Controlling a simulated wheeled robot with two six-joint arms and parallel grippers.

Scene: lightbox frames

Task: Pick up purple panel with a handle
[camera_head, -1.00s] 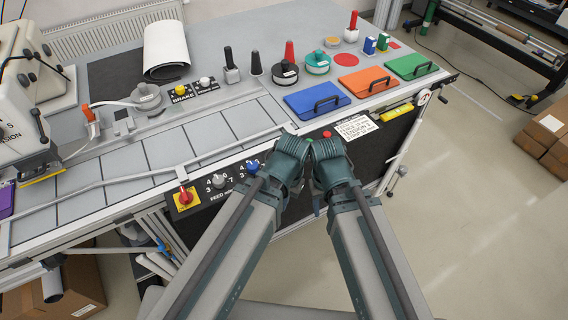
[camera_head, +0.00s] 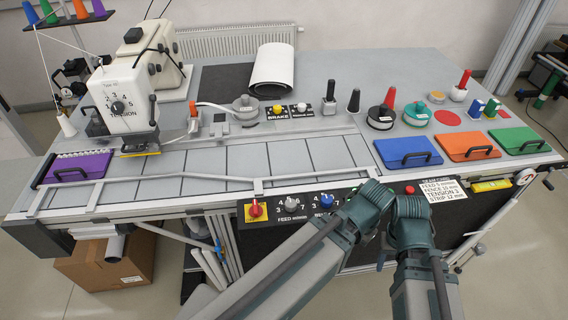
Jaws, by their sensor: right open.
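The purple panel (camera_head: 88,164) lies flat at the left end of the table, left of the white sewing machine head. Its black handle (camera_head: 70,174) stands up near its front edge. My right gripper (camera_head: 411,212) is at the dark end of the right arm, by the table's front edge at centre right. It is open and holds nothing that I can see. My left gripper (camera_head: 368,204) is close beside it, and its fingers cannot be made out. Both are far to the right of the purple panel and apart from it.
The sewing machine (camera_head: 122,100) stands just right of the purple panel. A pale rail (camera_head: 200,178) runs along the table front. Blue (camera_head: 408,151), orange (camera_head: 466,147) and green (camera_head: 518,139) handled panels lie at the right. A control strip (camera_head: 290,206) with knobs is on the front edge.

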